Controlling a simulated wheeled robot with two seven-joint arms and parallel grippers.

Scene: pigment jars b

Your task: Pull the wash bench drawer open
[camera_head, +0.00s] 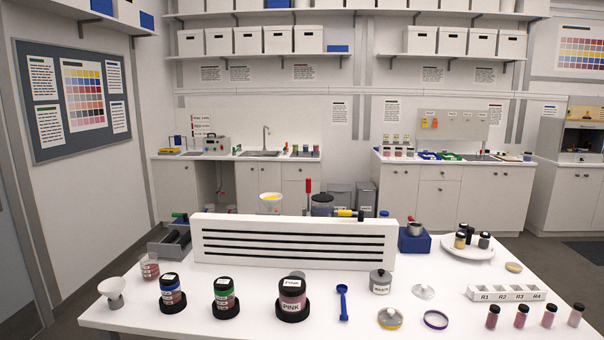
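A white bench with a sink and tap (267,140) stands against the back wall at left of centre; it looks like the wash bench. A drawer front (298,172) sits at the top right of its cabinet, above a door, and looks flush and shut. A second white bench (447,172) at the back right also has a drawer front, which looks shut. I cannot read a label on either bench. Neither of my grippers shows in this view.
A white table (250,328) fills the foreground, with a slotted white panel (290,243), pigment jars (292,299), a funnel (113,291) and a plate (467,247) on it. Grey bins (340,198) stand between the benches. The floor beyond is mostly hidden behind the table.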

